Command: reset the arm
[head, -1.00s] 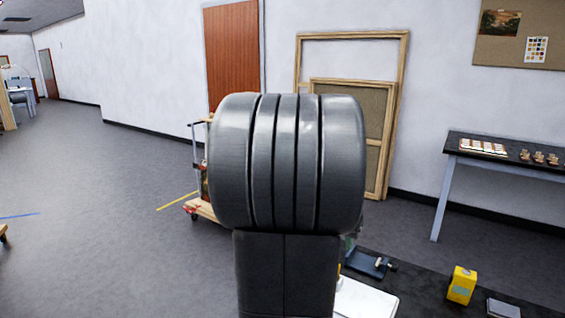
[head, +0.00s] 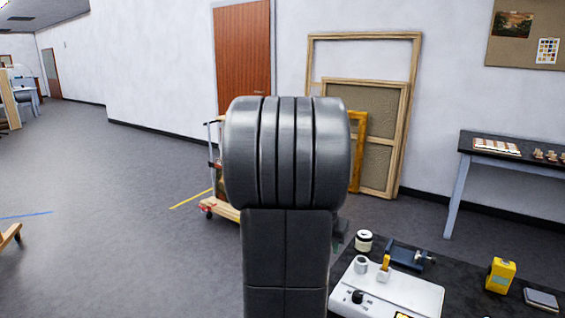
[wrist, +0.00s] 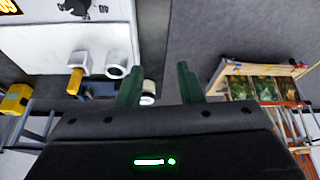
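My arm stands upright in the middle of the head view and hides much of what is behind it. My gripper (wrist: 158,86) shows in the wrist view with two green fingers spread apart. Nothing is held between them; the floor and a white jar (wrist: 148,90) on the bench show beyond the gap. In the head view the gripper is mostly hidden behind the arm, with only a bit of dark green at its right side.
A dark bench (head: 462,296) at the lower right bears a white board (head: 425,300), the jar (head: 364,240), a blue clamp-like device (head: 407,256) and a yellow box (head: 500,275). A wheeled cart (head: 222,212) stands behind my arm. Wooden frames lean on the wall. Floor at left is largely open.

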